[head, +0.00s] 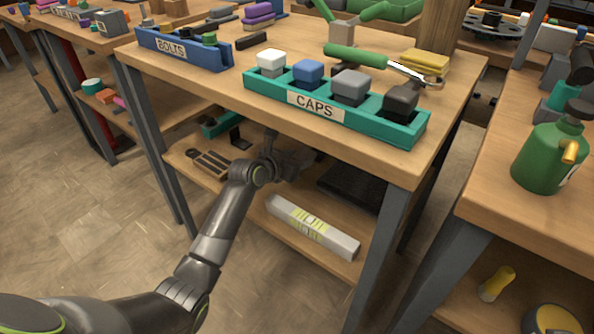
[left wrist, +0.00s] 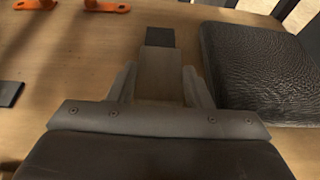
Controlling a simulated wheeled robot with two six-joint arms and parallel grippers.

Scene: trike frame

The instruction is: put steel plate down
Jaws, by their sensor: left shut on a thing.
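My left arm reaches under the tabletop of the middle workbench. My left gripper (head: 292,164) is over its lower shelf, partly in shadow. In the left wrist view its two fingers (left wrist: 160,88) are closed on a narrow flat piece, which I take for the steel plate (left wrist: 160,72). Its face is brownish like the wood, with a dark square end (left wrist: 160,38) beyond the fingertips. Whether the plate touches the shelf (left wrist: 75,65) I cannot tell. In the head view the plate is not clearly visible. My right gripper is not in view.
A black textured mat (head: 352,189) lies right of the gripper; it also shows in the left wrist view (left wrist: 262,68). A long grey box (head: 312,228) lies at the shelf's front. Dark slotted pieces (head: 208,163) lie left. Orange parts (left wrist: 106,6) lie at the back. The CAPS tray (head: 318,105) is above.

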